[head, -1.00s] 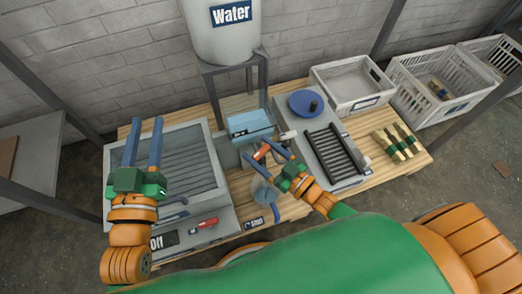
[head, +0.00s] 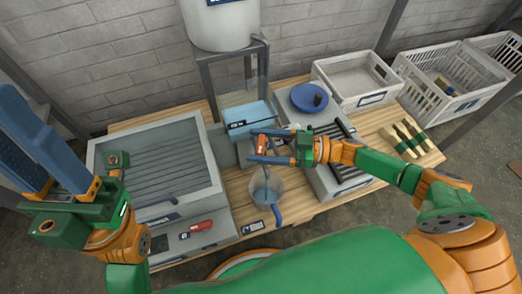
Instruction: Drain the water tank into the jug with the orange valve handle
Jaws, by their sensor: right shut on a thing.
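A white tank (head: 222,28) stands on a grey stand at the back, its label cut off by the top edge. A smaller clear tank with light-blue contents (head: 246,116) sits below and in front of it. My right gripper (head: 254,147) is shut on the orange valve handle (head: 262,145), with one blue finger on either side. The clear jug (head: 266,187) with a blue handle stands below the valve. It is partly see-through, and its fill level is hard to read. My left gripper (head: 12,115) is raised at the far left, open and empty.
A grey ribbed press bed (head: 155,171) with a red-handled switch (head: 202,226) is at left. Bare wood shows around the jug.

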